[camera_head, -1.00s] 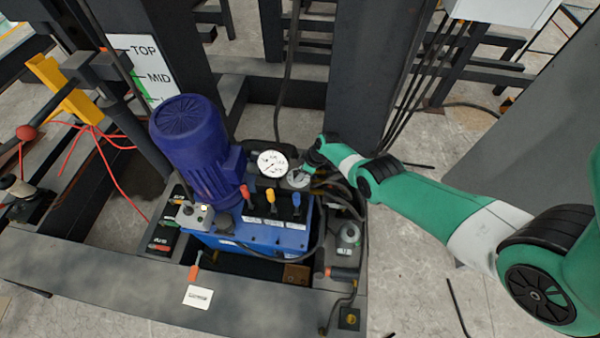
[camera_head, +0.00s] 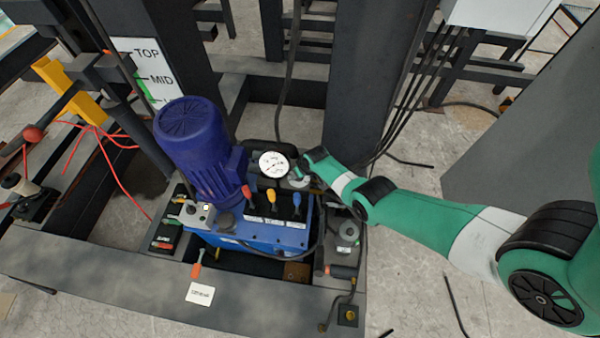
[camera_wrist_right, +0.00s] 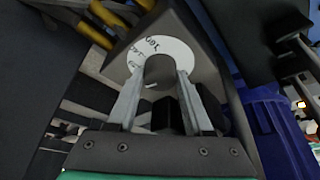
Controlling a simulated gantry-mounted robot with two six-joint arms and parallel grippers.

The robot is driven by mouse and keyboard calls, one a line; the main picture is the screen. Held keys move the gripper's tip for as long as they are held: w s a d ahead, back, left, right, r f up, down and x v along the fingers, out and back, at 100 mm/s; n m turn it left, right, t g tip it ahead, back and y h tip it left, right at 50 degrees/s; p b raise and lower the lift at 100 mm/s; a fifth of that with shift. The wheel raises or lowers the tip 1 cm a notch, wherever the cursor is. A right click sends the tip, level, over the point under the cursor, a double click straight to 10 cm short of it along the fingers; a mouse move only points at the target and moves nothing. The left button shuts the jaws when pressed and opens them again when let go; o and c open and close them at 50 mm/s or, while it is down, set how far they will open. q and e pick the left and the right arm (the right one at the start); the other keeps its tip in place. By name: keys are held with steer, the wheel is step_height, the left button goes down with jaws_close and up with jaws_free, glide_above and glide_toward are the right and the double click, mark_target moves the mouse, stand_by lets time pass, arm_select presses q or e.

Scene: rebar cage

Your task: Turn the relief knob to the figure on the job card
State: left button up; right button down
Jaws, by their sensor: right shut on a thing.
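The relief knob (camera_wrist_right: 160,70) is a dark round-topped knob on a white dial plate (camera_wrist_right: 178,47) with dark lettering, in the right wrist view. My right gripper (camera_wrist_right: 157,82) is shut on it, one finger on each side. In the head view the white dial (camera_head: 298,181) shows partly under my right wrist, and the fingers are mostly hidden. A white card (camera_head: 200,293), possibly the job card, lies on the front beam; its print is too small to read. A round white pressure gauge (camera_head: 273,164) stands left of the dial. My left gripper is not in view.
The blue power unit (camera_head: 262,236) carries a blue motor (camera_head: 198,150) and red, yellow and blue levers (camera_head: 271,198) close to my right wrist. A dark column (camera_head: 368,80) rises behind. Hoses hang nearby. Open floor (camera_head: 400,270) lies at the right.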

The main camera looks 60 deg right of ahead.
steer(key=shift+a+f+m+g+h+b, duration=0.1)
steer(key=shift+m+g+h+b, duration=0.25)
steer(key=shift+m, duration=0.75)
steer(key=shift+m+g+h+b, duration=0.25)
steer(key=shift+m+g+b, duration=0.1)
steer(key=shift+m, duration=0.75)
steer(key=shift+c, duration=1.5)
jaws_free()
steer(key=shift+w, duration=0.1)
